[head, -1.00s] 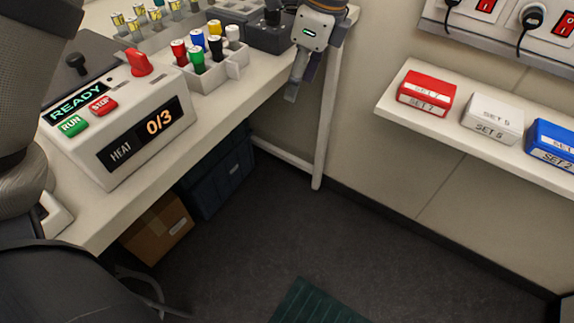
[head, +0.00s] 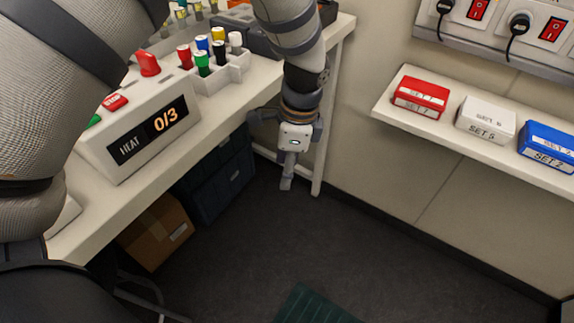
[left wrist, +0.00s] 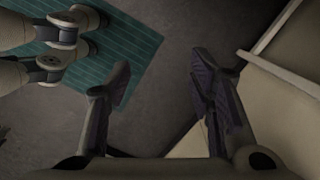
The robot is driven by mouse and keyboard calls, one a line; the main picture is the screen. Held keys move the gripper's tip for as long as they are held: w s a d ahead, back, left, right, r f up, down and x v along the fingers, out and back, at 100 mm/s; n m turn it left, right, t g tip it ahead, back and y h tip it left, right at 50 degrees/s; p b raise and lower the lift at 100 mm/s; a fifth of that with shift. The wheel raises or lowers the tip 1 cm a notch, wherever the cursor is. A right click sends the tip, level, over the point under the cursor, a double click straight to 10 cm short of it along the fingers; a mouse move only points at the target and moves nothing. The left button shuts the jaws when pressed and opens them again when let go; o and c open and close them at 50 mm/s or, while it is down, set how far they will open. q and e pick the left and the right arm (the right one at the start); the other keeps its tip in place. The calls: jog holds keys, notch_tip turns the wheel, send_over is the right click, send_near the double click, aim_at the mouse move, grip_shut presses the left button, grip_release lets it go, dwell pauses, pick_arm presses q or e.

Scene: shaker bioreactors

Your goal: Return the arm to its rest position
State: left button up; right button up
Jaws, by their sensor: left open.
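My left gripper (head: 286,180) hangs in front of the table's right end, above the dark floor and clear of the tabletop. Its arm enters at the left, leaves the top edge and comes back down into the head view. In the left wrist view the fingers (left wrist: 163,75) stand apart with nothing between them. My right gripper is in neither view.
The heater box (head: 140,135) reads 0/3, beside a rack (head: 232,72) of coloured-cap vials. A wall shelf (head: 455,130) holds red (head: 420,97), white (head: 487,120) and blue (head: 548,145) boxes. Below are a carton (head: 158,232), blue crate (head: 220,182) and green mat (head: 315,305). Open floor lies centrally.

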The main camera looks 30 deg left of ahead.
pick_arm(q)
jog(key=s+f+n+h, duration=0.1)
jog(key=s+f+n, duration=0.3)
jog(key=s+f, duration=0.65)
jog(key=s+f+n, duration=0.1)
jog(key=s+n, duration=0.3)
jog(key=s, duration=0.7)
jog(key=s+a+f+n+g, duration=0.1)
jog(key=s+n, duration=0.4)
jog(key=s, duration=0.5)
jog(key=shift+s+f, duration=0.4)
jog(key=shift+f, duration=0.35)
